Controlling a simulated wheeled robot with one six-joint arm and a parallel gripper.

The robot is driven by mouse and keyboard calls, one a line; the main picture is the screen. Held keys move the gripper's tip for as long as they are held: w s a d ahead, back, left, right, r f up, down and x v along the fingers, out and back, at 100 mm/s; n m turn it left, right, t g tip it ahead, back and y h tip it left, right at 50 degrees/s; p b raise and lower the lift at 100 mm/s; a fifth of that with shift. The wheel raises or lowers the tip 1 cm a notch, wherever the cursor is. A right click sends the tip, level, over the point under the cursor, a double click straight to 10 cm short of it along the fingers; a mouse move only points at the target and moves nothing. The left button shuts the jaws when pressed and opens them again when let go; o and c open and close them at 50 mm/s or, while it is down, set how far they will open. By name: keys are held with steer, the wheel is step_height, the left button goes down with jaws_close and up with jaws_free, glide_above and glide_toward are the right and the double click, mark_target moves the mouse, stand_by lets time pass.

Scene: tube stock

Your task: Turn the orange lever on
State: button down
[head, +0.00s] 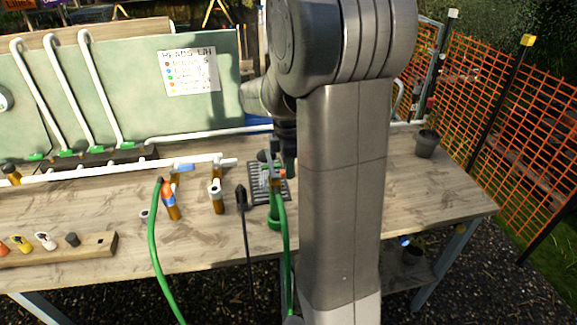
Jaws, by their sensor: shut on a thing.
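My gripper (274,168) points down beside my arm, over the work table, at an upright tap fitting with a green hose (284,225) below it. A small orange-red piece, which looks like the orange lever (283,175), shows at the jaws. The gripper looks shut on it, but the contact is small and partly covered by the jaws and arm. Whether the lever is turned cannot be told.
A white pipe (110,171) runs along the table (440,190). A dark grate (257,185) lies behind the fitting. A plant pot (426,146) stands right.

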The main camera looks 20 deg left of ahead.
steer(key=c, duration=1.4)
jaws_free()
steer(key=shift+o, duration=0.2)
step_height(320, 180, up, 14)
steer(key=shift+s+b, duration=0.15)
steer(key=shift+b, duration=0.3)
steer(key=shift+f, duration=0.2)
step_height(320, 180, down, 14)
steer(key=shift+r+p, duration=0.2)
steer(key=shift+p, duration=0.25)
